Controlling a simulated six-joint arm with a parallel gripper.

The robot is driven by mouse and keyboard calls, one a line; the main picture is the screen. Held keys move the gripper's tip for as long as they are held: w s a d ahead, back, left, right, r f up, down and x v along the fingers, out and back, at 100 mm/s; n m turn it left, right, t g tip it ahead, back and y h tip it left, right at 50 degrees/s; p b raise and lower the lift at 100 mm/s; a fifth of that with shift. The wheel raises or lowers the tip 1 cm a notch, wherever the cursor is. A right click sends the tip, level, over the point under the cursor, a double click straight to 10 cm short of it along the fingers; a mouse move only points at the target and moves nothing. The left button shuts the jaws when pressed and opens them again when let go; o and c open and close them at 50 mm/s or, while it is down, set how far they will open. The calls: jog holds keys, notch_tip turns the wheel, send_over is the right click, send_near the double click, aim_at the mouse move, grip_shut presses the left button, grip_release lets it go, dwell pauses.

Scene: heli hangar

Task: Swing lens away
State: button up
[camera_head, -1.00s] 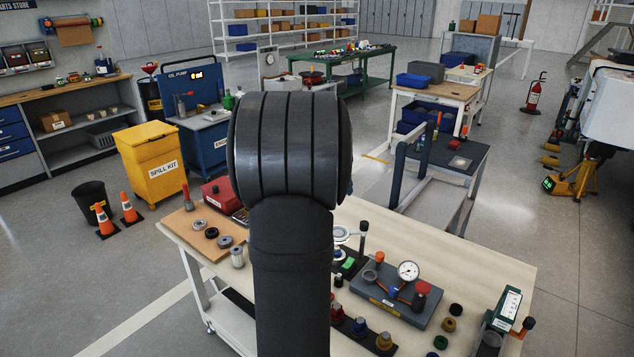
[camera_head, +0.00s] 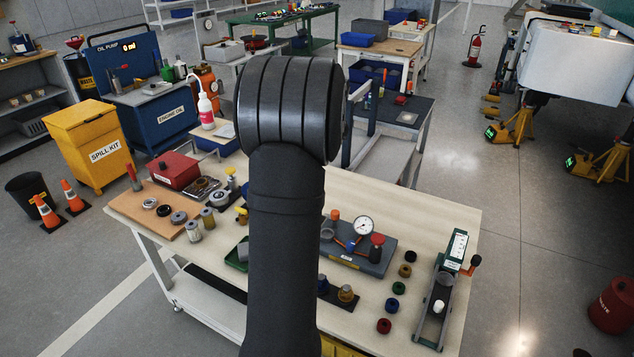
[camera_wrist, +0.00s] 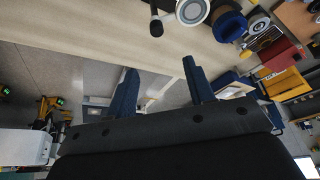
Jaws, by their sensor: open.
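In the head view, my arm hides the gripper and the lens.
The pale workbench (camera_head: 440,215) holds a grey block with a dial gauge (camera_head: 363,226), several coloured rings, a red box (camera_head: 173,170) and a tester with a green-white label (camera_head: 457,245). A blue round part (camera_wrist: 230,24) sits near the lens. Bare bench lies behind the gauge.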

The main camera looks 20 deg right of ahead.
jog(key=shift+n, duration=0.3)
jog(key=x, duration=1.7)
jog(key=shift+w+d+f, duration=0.15)
jog(key=shift+d+f, duration=0.1)
jog(key=shift+d, duration=0.1)
grip_shut()
